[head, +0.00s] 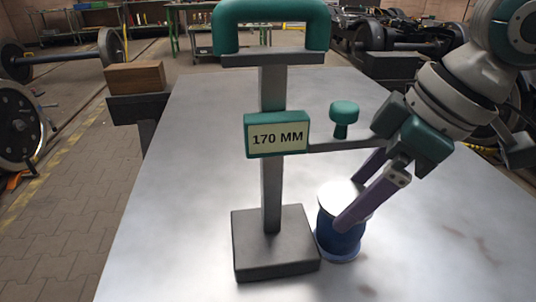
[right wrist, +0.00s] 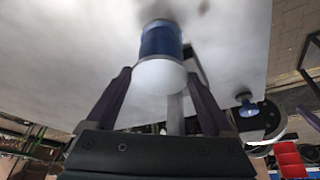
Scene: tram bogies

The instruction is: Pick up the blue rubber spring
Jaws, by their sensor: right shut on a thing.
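The blue rubber spring (head: 340,240) is a short blue cylinder with a pale round top and a wider blue foot. It stands upright at the metal table, close to the right side of the gauge's base; whether it touches the table I cannot tell. My right gripper (head: 352,203) reaches down from the upper right, its purple fingers shut on the spring. In the right wrist view the spring (right wrist: 160,40) sits between the two fingers (right wrist: 159,80), pale end towards the camera. My left gripper is not in view.
A height gauge with a "170 MM" label (head: 278,138), green handle and dark base (head: 275,262) stands left of the spring. Its side arm with a green knob (head: 344,113) extends above the spring. The table (head: 170,230) is clear at left; a wooden block (head: 135,76) lies beyond.

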